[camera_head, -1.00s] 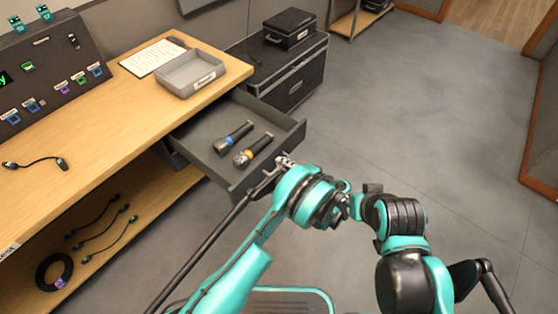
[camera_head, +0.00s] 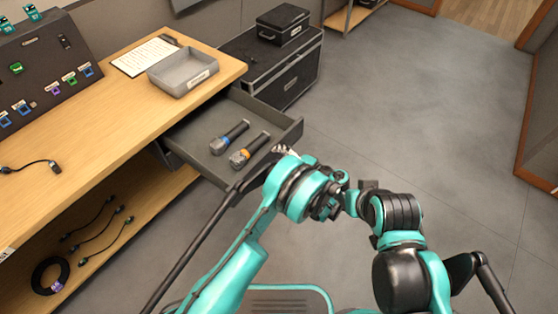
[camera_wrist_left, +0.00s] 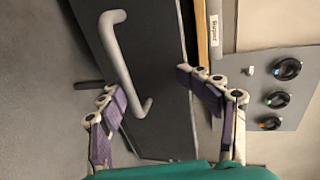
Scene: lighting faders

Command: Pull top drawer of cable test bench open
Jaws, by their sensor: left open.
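The top drawer (camera_head: 205,125) of the cable test bench (camera_head: 120,110) stands out from under the wooden top, open, with two dark handheld items lying in it, one with a blue band (camera_head: 229,138) and one with an orange band (camera_head: 250,150). My left gripper (camera_head: 280,152) is at the drawer's front, mostly hidden behind its own wrist. In the left wrist view, the dark drawer front (camera_wrist_left: 160,60) carries a grey bar handle (camera_wrist_left: 122,65). The fingers of my left gripper (camera_wrist_left: 158,95) are apart, with the handle's lower end between them; I see no grip on it.
A grey tray (camera_head: 183,72) and a clipboard (camera_head: 145,56) lie on the bench top. A black case (camera_head: 290,70) stands on the floor behind the drawer. Cables lie on the lower shelf (camera_head: 150,205). The floor to the right (camera_head: 420,110) is clear.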

